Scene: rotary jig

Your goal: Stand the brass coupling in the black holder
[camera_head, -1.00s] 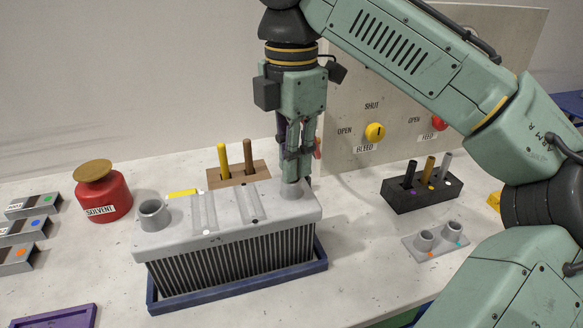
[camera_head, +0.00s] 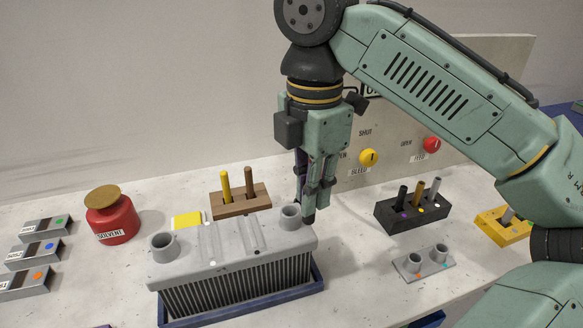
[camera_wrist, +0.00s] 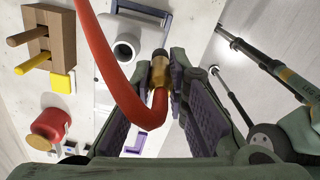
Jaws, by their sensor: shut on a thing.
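The brass coupling (camera_wrist: 160,72) is in the wrist view, at the end of a red hose (camera_wrist: 118,70) that bends across the picture. My gripper (camera_wrist: 173,80) is shut on the coupling. In the head view my gripper (camera_head: 309,217) points down just right of the radiator's right port, and its fingers hide the coupling. The black holder (camera_head: 405,218) stands to the right of my gripper, apart from it. Black, brass-coloured and grey pegs stand up from it.
The grey finned radiator (camera_head: 230,245) has two upright ports and sits in a blue tray (camera_head: 318,283). A brown block (camera_head: 240,206) with two pegs stands behind it. A grey double-cup plate (camera_head: 425,268) and a yellow block (camera_head: 498,232) are on the right. A valve panel (camera_head: 390,140) rises behind.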

